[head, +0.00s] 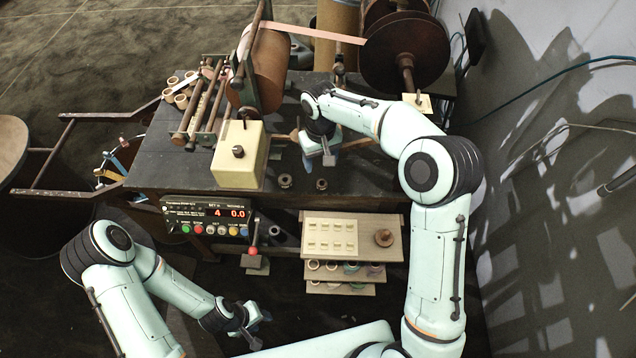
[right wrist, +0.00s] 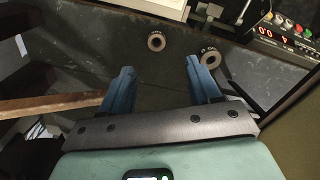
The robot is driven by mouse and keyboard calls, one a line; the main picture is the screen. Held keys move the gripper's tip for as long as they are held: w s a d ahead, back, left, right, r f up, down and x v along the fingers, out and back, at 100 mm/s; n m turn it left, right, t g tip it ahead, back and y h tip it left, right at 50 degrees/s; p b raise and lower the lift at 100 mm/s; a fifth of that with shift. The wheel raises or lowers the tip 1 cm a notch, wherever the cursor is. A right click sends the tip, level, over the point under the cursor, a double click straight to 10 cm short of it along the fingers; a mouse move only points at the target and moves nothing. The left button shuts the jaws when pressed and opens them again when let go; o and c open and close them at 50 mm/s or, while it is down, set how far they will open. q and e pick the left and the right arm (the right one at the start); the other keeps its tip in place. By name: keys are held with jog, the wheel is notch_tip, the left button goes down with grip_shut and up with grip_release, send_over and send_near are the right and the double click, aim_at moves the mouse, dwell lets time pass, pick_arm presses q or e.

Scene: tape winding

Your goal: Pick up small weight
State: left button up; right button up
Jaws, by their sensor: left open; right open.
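Two small dark round weights with centre holes lie on the black bench top near its front edge. One is the left weight (head: 285,181), the other the right weight (head: 321,184). The right wrist view also shows both, the left weight (right wrist: 156,41) and the right weight (right wrist: 211,57). I cannot tell for sure which is the small weight. My right gripper (head: 319,163) is open and empty just behind the right weight. Its blue fingers (right wrist: 160,70) are apart, with bare bench between them. My left gripper (head: 260,328) is open and empty, low in front of the bench.
A cream box (head: 239,160) stands left of the weights. A control panel (head: 208,219) with lit digits hangs at the bench front. Below is a wooden shelf (head: 390,256) with labels and a brown knobbed disc (head: 383,238). Rollers and a tape reel (head: 405,52) stand behind.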

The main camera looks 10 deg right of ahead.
send_over(322, 180)
jog(key=s, duration=0.2)
jog(key=f, duration=0.5)
jog(key=shift+w+a+f, duration=0.25)
jog(key=shift+a+f, duration=0.05)
jog(key=shift+a, duration=0.1)
jog(key=shift+w+d+f, duration=0.1)
jog(key=shift+d+f, duration=0.1)
jog(key=shift+f, duration=1.2)
jog(key=shift+w+d+f, duration=0.1)
jog(key=shift+d+f, duration=0.05)
jog(key=shift+f, duration=1.2)
jog(key=shift+c, duration=0.3)
grip_shut()
jog(key=shift+r, duration=0.15)
